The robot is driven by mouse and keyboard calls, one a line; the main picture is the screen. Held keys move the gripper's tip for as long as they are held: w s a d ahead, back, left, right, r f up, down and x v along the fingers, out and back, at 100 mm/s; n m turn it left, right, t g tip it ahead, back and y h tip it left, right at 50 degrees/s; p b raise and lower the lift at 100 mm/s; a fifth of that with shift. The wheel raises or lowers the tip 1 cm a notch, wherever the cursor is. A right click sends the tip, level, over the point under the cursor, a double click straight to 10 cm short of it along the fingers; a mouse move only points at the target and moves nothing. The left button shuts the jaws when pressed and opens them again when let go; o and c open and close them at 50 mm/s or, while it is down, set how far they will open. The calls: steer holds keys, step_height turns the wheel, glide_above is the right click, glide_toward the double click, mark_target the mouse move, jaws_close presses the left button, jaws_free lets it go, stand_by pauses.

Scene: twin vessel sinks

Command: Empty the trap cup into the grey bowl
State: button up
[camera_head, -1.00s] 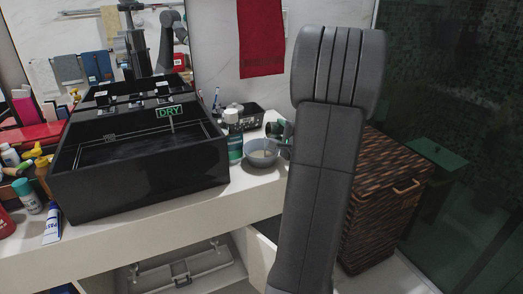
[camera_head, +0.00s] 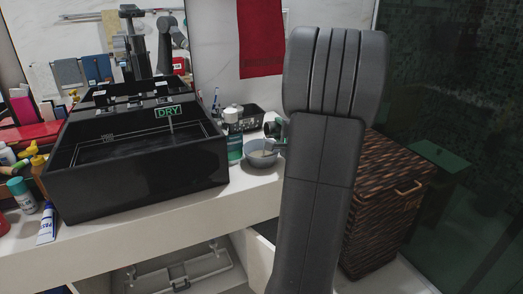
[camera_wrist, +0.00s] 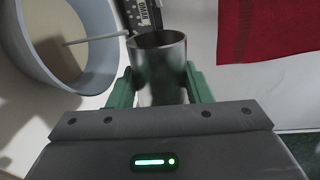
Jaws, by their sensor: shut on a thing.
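My gripper (camera_wrist: 157,88) has green fingers shut on the trap cup, a shiny metal cylinder (camera_wrist: 158,65) with its open rim facing away from the wrist. The grey bowl (camera_wrist: 96,82) is to the left of the cup in the wrist view, apart from it. A thin pale streak runs between the cup's rim and the bowl; I cannot tell what it is. In the head view the bowl (camera_head: 262,161) stands on the counter right of the black sink, with something pale inside. My gripper (camera_head: 274,130) shows just above it, partly hidden by my arm.
The black sink (camera_head: 140,180), marked DRY, fills the counter's middle. A green-and-white bottle (camera_head: 234,140) stands close left of the bowl, with a dark tray (camera_head: 245,118) behind. A red towel (camera_head: 260,40) hangs on the wall. A woven basket (camera_head: 385,205) stands at right.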

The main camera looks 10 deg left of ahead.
steer(key=shift+s+a+r+n+b, duration=0.1)
steer(key=shift+a+r+n+b, duration=0.15)
steer(key=shift+n+b, duration=0.9)
